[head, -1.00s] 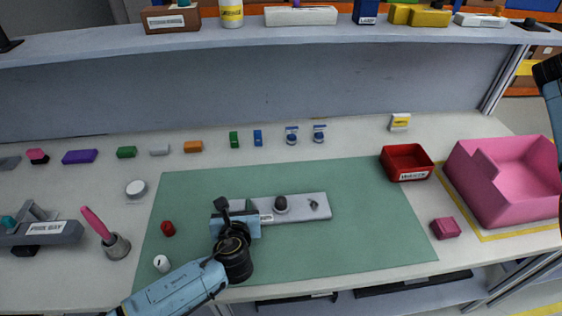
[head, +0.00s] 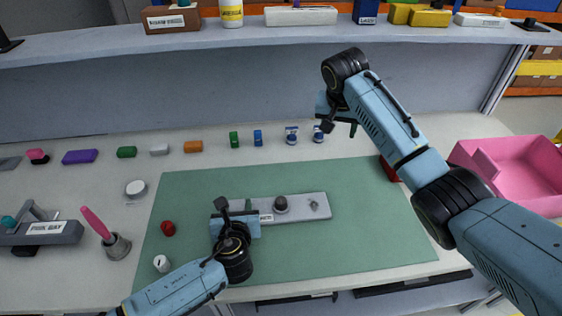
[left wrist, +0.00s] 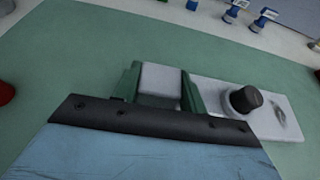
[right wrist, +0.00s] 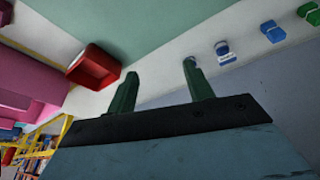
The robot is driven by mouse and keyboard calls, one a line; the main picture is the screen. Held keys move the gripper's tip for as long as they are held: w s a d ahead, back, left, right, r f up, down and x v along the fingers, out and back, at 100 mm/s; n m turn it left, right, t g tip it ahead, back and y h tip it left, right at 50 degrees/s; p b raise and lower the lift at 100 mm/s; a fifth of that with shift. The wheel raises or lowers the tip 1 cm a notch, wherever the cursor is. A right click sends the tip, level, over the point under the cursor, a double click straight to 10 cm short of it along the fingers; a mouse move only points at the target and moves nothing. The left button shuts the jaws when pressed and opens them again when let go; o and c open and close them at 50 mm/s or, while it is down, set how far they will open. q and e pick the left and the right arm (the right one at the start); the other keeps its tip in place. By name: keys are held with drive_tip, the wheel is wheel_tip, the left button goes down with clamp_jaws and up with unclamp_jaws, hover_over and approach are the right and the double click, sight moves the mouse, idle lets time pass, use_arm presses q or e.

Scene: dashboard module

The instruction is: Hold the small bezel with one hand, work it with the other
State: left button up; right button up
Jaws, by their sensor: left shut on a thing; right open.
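The small bezel is a light grey flat bar (head: 300,207) on the green mat, with a dark round knob (head: 281,204) and a small metal toggle-like part (head: 314,205) on it. My left gripper (head: 222,210) is shut on the bar's left end. In the left wrist view its green fingers (left wrist: 160,84) sit on both sides of the grey end, and the knob (left wrist: 245,98) stands to the right. My right gripper (head: 337,125) is above the back of the table, up and right of the bezel. In the right wrist view its fingers (right wrist: 158,90) are apart with nothing between them.
A red bin (head: 388,170) is partly hidden behind my right arm; a pink bin (head: 515,165) stands at the right. A red cylinder (head: 167,228) and white cylinder (head: 161,263) are left of my left gripper.

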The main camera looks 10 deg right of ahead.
sight(281, 200)
use_arm(q)
drive_tip(key=shift+f, duration=0.1)
use_arm(e)
drive_tip(key=s+a+f+n+g+y, duration=0.1)
drive_tip(key=s+a+g, duration=0.1)
drive_tip(key=s+a, duration=0.45)
drive_tip(key=s+a+f+g+y, duration=0.1)
drive_tip(key=s+a, duration=0.2)
drive_tip(key=a, duration=0.6)
wheel_tip(281, 200, down, 12)
drive_tip(key=shift+w+r, duration=0.1)
drive_tip(key=shift+r, duration=0.15)
drive_tip(key=c, duration=1.1)
drive_tip(key=shift+o, duration=0.2)
drive_tip(key=shift+r, duration=0.2)
drive_tip(key=shift+r, duration=2.9)
